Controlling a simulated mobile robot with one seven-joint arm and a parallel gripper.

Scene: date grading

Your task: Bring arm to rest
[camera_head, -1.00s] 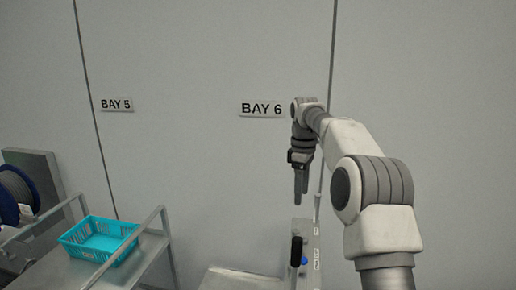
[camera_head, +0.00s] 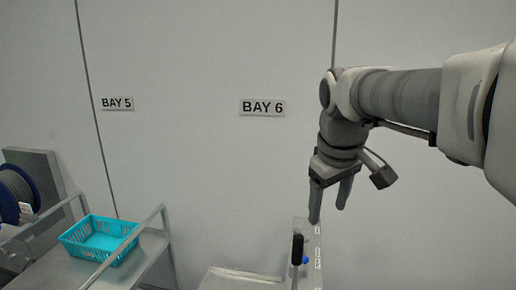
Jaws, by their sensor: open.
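My arm reaches in from the right edge of the head view, its links large and close to the camera. My gripper (camera_head: 329,203) hangs from the wrist and points down. Its two fingers are apart, and nothing shows between them. The fingertips overlap the top of a narrow pale upright part (camera_head: 308,255) in the picture; whether they touch it I cannot tell.
A turquoise basket (camera_head: 98,240) sits on a metal trolley (camera_head: 145,262) with rails at the lower left. A dark cable reel (camera_head: 16,190) stands at the left edge. A black handle (camera_head: 297,247) rises at bottom centre. The wall has BAY 5 (camera_head: 117,104) and BAY 6 (camera_head: 262,107) signs.

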